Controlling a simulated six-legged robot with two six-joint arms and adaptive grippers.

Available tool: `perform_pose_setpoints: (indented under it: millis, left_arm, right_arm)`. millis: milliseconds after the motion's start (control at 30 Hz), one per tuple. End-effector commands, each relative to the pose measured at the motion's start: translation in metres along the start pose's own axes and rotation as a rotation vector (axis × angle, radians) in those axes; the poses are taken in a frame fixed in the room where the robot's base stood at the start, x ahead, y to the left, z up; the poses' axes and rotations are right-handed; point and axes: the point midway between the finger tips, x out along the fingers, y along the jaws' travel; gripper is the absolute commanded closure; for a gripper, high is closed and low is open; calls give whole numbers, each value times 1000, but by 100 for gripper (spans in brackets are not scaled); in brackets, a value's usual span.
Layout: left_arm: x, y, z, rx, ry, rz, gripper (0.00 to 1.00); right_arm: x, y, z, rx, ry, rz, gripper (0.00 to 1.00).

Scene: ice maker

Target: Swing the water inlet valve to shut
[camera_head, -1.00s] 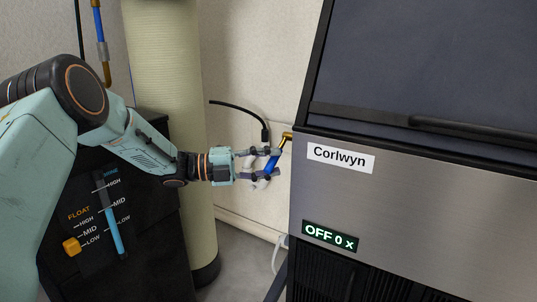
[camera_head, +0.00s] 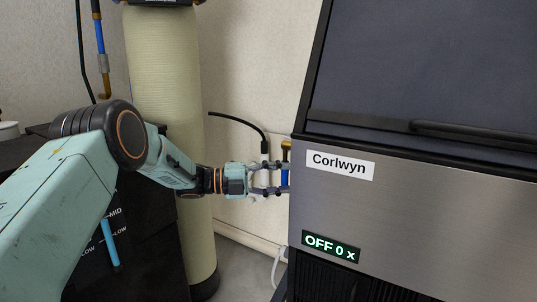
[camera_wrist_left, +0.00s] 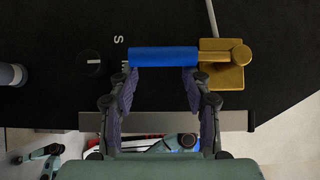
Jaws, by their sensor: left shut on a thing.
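The water inlet valve has a blue handle (camera_head: 285,178) below a brass part (camera_head: 286,147) at the left edge of the ice maker (camera_head: 410,215). The handle hangs about straight down in the head view. My left gripper (camera_head: 277,178) is shut on the handle, with a finger above and a finger below. In the left wrist view the blue handle (camera_wrist_left: 164,56) lies across the fingertips (camera_wrist_left: 160,75), and the brass body (camera_wrist_left: 225,65) is to its right. The ice maker's display (camera_head: 331,247) reads "OFF 0 x".
A tall cream tank (camera_head: 165,105) stands behind my left arm. A dark cabinet (camera_head: 150,245) with a blue slider is at lower left. A black cable (camera_head: 240,120) runs to a plug close above the gripper. The wall between tank and ice maker is otherwise mostly clear.

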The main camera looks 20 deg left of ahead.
Motion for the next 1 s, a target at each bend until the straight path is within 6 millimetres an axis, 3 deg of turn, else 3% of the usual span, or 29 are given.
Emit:
perform_pose_setpoints:
  millis: [33, 1000]
  left_arm:
    - [-5, -8, 11, 10, -36, -12, 58]
    - [-72, -5, 7, 8, -23, -8, 58]
  right_arm:
    - [0, 0, 0, 0, 0, 0, 100]
    - [-32, 0, 0, 0, 0, 0, 100]
